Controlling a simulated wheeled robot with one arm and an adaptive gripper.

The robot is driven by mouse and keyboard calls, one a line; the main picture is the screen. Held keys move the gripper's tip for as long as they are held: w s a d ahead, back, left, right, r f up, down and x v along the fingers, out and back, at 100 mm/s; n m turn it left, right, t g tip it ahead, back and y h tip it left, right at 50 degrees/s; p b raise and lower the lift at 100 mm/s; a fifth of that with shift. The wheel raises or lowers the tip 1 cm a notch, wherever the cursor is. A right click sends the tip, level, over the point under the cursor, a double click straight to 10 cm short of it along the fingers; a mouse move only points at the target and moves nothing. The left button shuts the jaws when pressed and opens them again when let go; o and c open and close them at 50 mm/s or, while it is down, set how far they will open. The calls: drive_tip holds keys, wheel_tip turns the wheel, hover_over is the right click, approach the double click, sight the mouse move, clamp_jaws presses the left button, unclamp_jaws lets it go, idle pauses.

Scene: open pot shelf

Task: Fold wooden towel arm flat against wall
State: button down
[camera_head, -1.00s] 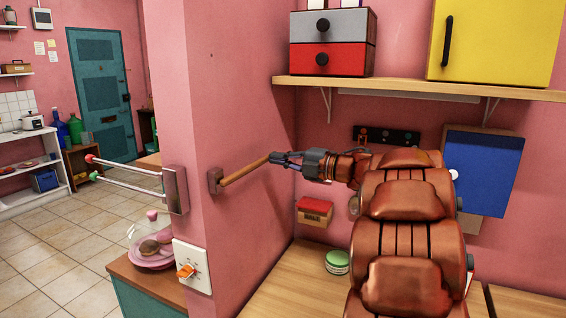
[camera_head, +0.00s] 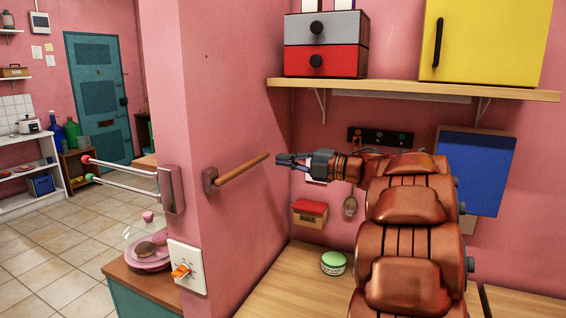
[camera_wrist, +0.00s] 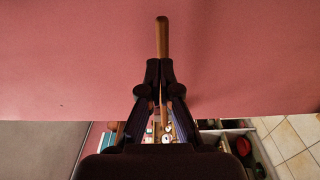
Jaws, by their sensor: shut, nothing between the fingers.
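The wooden towel arm (camera_head: 242,170) is a tan rod on a dark bracket (camera_head: 210,180) on the pink wall's side face. It sticks out from that wall toward my gripper, tilted up to the right in the head view. My gripper (camera_head: 279,158) is shut and empty, its tips just right of the rod's free end. A small gap seems to show between them. In the wrist view the rod (camera_wrist: 162,38) appears beyond my closed fingertips (camera_wrist: 160,64), in line with them. The bracket is hidden there.
A wooden shelf (camera_head: 400,88) with a drawer box (camera_head: 326,59) and a yellow cabinet (camera_head: 484,40) is above my arm. A counter (camera_head: 290,285) with a green-lidded jar (camera_head: 333,263) lies below. Metal rails (camera_head: 125,175) and a switch plate (camera_head: 188,265) are left of the towel arm.

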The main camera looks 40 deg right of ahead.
drive_tip(key=b+v, duration=0.2)
drive_tip(key=v, duration=0.8)
drive_tip(key=shift+a, duration=0.15)
drive_tip(key=shift+s, duration=0.1)
drive_tip(key=w+d+r+m+t+h+p, duration=0.15)
drive_tip(key=w+r+m+t+h, duration=0.25)
drive_tip(key=w+r+m+h, duration=0.7)
drive_tip(key=s+a+f+m+g+h, duration=0.1)
drive_tip(key=s+a+f+m+g, duration=0.35)
drive_tip(key=f, duration=0.45)
drive_tip(key=s+a+f+m+g+h+p, duration=0.1)
drive_tip(key=s+a+f+m+g+h, duration=0.1)
drive_tip(key=s+a+f+m+g, duration=0.5)
drive_tip(key=s+a+f+m+g+h, duration=0.15)
drive_tip(key=s+f, duration=0.25)
drive_tip(key=f, duration=0.7)
drive_tip(key=s+a+f+g+y, duration=0.3)
drive_tip(key=s+a+f+g, duration=0.1)
drive_tip(key=s+a, duration=0.6)
drive_tip(key=s+a+f+g+y+p, duration=0.1)
drive_tip(key=s+a+f+g+y, duration=0.2)
drive_tip(key=s+a+f, duration=0.4)
drive_tip(key=s+a+g, duration=0.1)
drive_tip(key=s+a, duration=0.2)
drive_tip(key=s, duration=0.4)
drive_tip(key=shift+s, duration=0.35)
